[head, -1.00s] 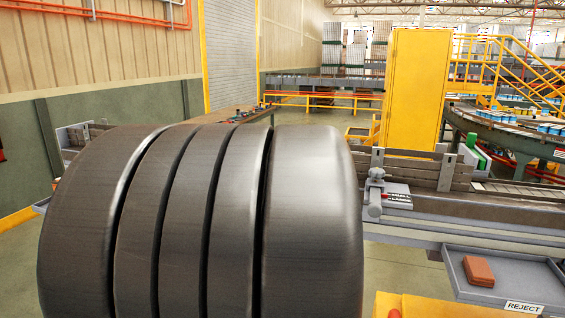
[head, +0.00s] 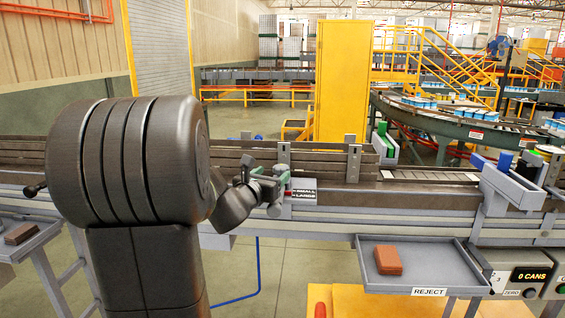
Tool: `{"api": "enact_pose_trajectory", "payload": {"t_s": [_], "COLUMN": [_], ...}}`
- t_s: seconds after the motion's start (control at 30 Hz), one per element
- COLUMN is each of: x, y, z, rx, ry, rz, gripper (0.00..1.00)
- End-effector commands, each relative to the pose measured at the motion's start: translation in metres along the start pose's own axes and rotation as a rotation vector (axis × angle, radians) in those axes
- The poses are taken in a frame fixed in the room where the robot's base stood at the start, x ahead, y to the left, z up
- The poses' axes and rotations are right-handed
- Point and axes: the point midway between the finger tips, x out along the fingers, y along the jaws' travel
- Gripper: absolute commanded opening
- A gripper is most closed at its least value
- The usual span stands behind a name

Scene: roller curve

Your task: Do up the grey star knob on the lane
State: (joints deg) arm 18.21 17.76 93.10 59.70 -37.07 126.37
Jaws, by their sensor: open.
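The lane (head: 345,200) is a long conveyor with dark side rails, running across the middle of the head view. A bracket with a small grey knob (head: 281,169) sits on its near side, beside an upright slotted post. The knob is small, and its star shape cannot be made out. A SMALL/LARGE plate (head: 304,194) with a red pointer is just right of it. My gripper (head: 264,183) is open at the bracket, close to the knob's left. My wrist hides part of the bracket, and whether the fingers touch or surround the knob is unclear.
A REJECT tray (head: 455,272) holding a brown block (head: 388,260) juts out below the lane. A counter box (head: 530,275) reading 0 CANS stands at lower right. Another brown block (head: 20,233) lies on a ledge at left. A yellow cabinet (head: 342,80) stands behind.

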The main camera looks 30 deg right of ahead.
Motion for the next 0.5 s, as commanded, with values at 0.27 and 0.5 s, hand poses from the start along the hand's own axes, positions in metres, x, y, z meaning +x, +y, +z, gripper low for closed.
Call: {"api": "enact_pose_trajectory", "payload": {"t_s": [0.27,0.5], "x": [0.05,0.078], "y": [0.0,0.0], "z": [0.002,0.001], "rx": [-0.003,-0.002], "ry": [0.002,0.0], "rz": [0.0,0.0], "gripper": [0.64,0.64]}}
